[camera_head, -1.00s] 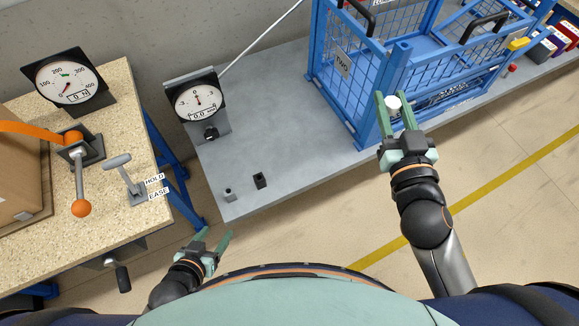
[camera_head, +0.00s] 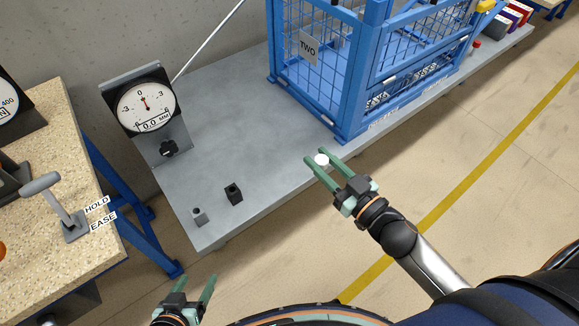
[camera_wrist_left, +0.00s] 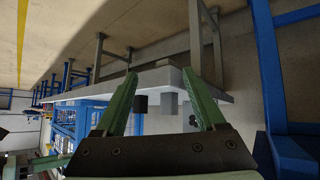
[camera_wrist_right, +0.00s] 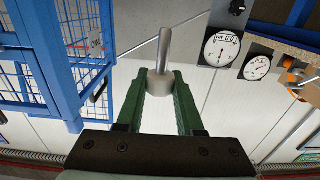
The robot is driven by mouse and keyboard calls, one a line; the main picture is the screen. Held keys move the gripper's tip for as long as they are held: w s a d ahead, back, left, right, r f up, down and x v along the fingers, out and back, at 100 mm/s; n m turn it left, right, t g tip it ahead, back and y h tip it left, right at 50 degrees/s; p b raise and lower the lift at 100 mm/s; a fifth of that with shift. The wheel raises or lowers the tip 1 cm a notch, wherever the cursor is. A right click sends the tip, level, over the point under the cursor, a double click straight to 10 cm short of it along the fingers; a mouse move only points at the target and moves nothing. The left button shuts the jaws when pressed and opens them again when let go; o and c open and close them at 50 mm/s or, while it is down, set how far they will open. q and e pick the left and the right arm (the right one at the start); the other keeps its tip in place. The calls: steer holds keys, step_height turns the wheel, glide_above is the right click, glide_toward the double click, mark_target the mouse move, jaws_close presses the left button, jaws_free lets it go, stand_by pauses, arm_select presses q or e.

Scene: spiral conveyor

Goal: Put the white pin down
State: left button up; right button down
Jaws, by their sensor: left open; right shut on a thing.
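The white pin (camera_head: 321,160) is between the fingertips of my right gripper (camera_head: 325,164), above the front part of the grey bench top (camera_head: 265,140). In the right wrist view the pin (camera_wrist_right: 160,84) has a wide pale base between the green fingers and a thin grey shaft pointing away. My right gripper (camera_wrist_right: 160,90) is shut on it. My left gripper (camera_head: 196,284) is open and empty, low in front of the bench's near left corner. It also shows in the left wrist view (camera_wrist_left: 163,80).
A small grey block (camera_head: 199,217) and a black block (camera_head: 234,194) stand near the bench's left end. A dial gauge (camera_head: 147,110) stands behind them. The blue cage (camera_head: 345,75) marked TWO fills the right side. Bare bench lies between.

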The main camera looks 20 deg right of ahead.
steer(key=w+a+f+b, duration=0.1)
steer(key=w+f, duration=0.2)
steer(key=w, duration=0.1)
steer(key=w+a+f+b, duration=0.1)
steer(key=w+f+b, duration=0.1)
steer(key=w+f, duration=0.1)
steer(key=w+a+f+b, duration=0.1)
steer(key=w+f+b, duration=0.1)
steer(key=w, duration=0.3)
steer(key=shift+w+f, duration=0.15)
steer(key=shift+f, duration=0.55)
arm_select(q)
step_height(320, 180, down, 5)
steer(key=b, duration=0.1)
arm_select(e)
steer(key=shift+f, duration=0.9)
arm_select(q)
steer(key=w+a+r+t, duration=0.1)
steer(key=w+r+t, duration=0.1)
steer(key=r, duration=0.3)
steer(key=shift+w+a+t+b, duration=0.15)
steer(key=shift+w+t+b, duration=0.25)
steer(key=shift+w, duration=0.3)
arm_select(e)
steer(key=shift+f, duration=0.5)
arm_select(q)
steer(key=shift+w+r, duration=0.2)
steer(key=shift+r, duration=0.15)
arm_select(e)
steer(key=shift+f, duration=0.15)
